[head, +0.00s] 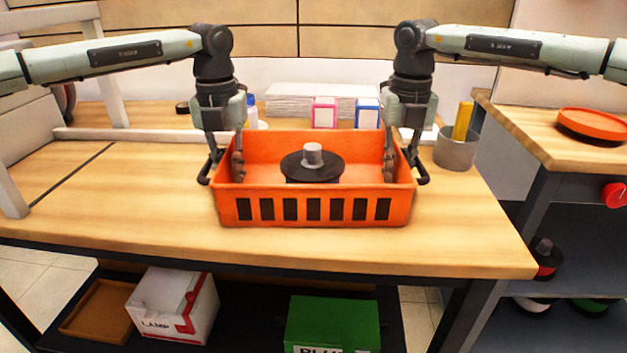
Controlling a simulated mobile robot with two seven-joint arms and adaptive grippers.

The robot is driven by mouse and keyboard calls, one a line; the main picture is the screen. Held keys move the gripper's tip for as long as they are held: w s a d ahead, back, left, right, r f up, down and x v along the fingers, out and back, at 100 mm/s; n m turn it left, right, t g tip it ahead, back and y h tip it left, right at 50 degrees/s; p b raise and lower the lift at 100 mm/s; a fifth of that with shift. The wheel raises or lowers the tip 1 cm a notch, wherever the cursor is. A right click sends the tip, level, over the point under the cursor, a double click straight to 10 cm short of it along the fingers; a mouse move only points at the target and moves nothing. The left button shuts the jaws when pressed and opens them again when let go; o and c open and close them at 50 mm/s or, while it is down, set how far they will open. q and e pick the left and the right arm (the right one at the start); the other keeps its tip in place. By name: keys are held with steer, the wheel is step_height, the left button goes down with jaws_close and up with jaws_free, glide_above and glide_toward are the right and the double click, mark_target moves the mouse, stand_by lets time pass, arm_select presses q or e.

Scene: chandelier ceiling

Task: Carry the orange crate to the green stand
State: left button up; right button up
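The orange crate (318,209) sits on the wooden workbench in the head view, with dark slots along its front wall. A dark disc with a grey knob (312,160) is inside it. My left gripper (222,172) is at the crate's left wall, one finger inside and one outside. My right gripper (406,172) straddles the right wall in the same way. Both grippers' fingers look spread, with the wall between them; firm contact is not visible. I cannot make out a green stand in this view.
A grey cup with a yellow item (456,149) stands close right of the crate. White stacks (310,98) and small boxes (325,112) are behind. A side table (530,130) holds an orange dish (595,124). A green box (333,322) is below.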

arm_select(q)
steer(key=shift+f, duration=0.25)
arm_select(e)
steer(key=shift+f, duration=0.25)
arm_select(q)
jaws_close()
arm_select(e)
jaws_close()
arm_select(q)
steer(key=shift+r, duration=0.15)
arm_select(e)
steer(key=shift+r, duration=0.15)
